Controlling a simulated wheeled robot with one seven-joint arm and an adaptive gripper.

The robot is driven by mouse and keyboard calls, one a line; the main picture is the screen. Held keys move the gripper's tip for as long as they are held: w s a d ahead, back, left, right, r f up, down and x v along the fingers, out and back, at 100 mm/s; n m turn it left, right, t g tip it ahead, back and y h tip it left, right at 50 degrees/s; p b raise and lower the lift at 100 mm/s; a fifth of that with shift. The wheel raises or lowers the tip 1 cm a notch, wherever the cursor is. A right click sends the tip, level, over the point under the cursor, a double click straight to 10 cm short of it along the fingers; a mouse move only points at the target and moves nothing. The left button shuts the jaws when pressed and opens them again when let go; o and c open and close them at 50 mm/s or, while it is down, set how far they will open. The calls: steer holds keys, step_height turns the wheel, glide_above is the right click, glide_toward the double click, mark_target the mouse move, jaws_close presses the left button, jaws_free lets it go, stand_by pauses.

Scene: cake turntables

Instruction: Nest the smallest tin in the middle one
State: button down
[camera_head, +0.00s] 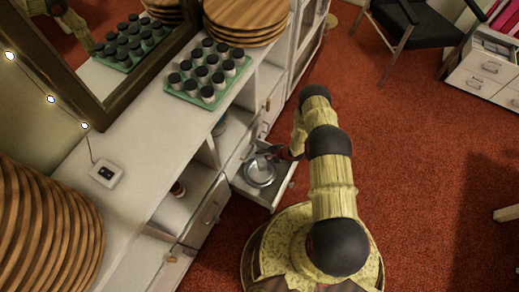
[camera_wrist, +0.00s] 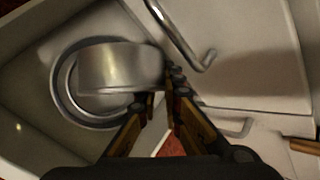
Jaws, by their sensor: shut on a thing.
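A small silver tin (camera_wrist: 118,66) is held by its wall in my gripper (camera_wrist: 165,92), which is shut on it at its right side. The tin is tilted, with its side facing the wrist camera. Below it, a wider round silver tin (camera_wrist: 62,92) lies in the open drawer; the small tin overlaps it in the wrist view and hides much of its inside. I cannot tell whether they touch, or whether more than one rim lies below. In the head view the wider tin (camera_head: 260,174) shows in the drawer, and my gripper (camera_head: 281,153) is over the drawer's back right part.
The open drawer (camera_head: 272,201) has raised walls close around the tins. A metal handle (camera_wrist: 185,38) is near my gripper. The white cabinet top holds a green tray of dark-lidded jars (camera_head: 208,98) and wooden boards (camera_head: 245,40).

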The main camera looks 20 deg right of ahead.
steer(key=shift+w+f, duration=0.3)
steer(key=shift+f, duration=0.05)
step_height(320, 180, down, 8)
steer(key=b, duration=0.4)
steer(key=c, duration=1.9)
jaws_free()
step_height(320, 180, up, 7)
steer(key=p, duration=0.3)
steer(key=shift+f, duration=0.1)
